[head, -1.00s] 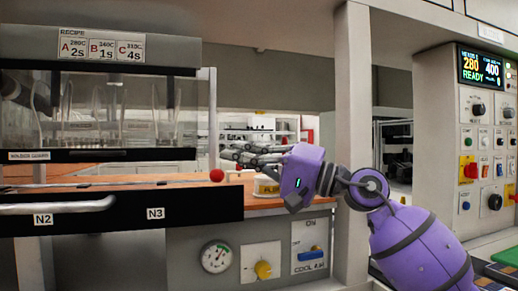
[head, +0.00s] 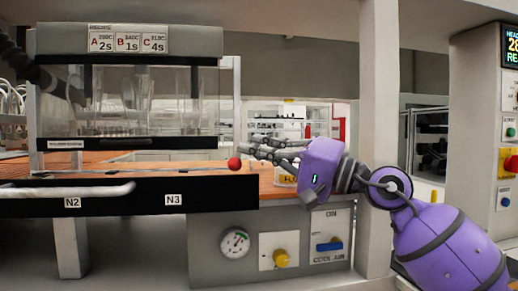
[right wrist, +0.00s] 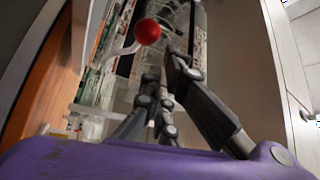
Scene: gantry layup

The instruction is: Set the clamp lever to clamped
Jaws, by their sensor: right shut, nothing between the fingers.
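The clamp lever shows a red ball knob (head: 234,163) at the right end of the black-fronted bench unit. In the right wrist view the red knob (right wrist: 147,31) sits on a pale bent arm (right wrist: 122,51), just ahead of and slightly left of my fingertips. My right gripper (head: 252,146) reaches in from the right, its dark fingers just behind and to the right of the knob. In the right wrist view its fingers (right wrist: 161,70) are shut and empty. I cannot tell whether they touch the lever. My left gripper is not in view.
A clear guard (head: 130,100) stands on the left above the orange bench top, with a pale bar handle (head: 65,191) in front. A gauge (head: 235,242), a yellow knob (head: 281,258) and a blue cool-air switch (head: 329,246) are below. A pale post (head: 378,130) stands beside my right arm.

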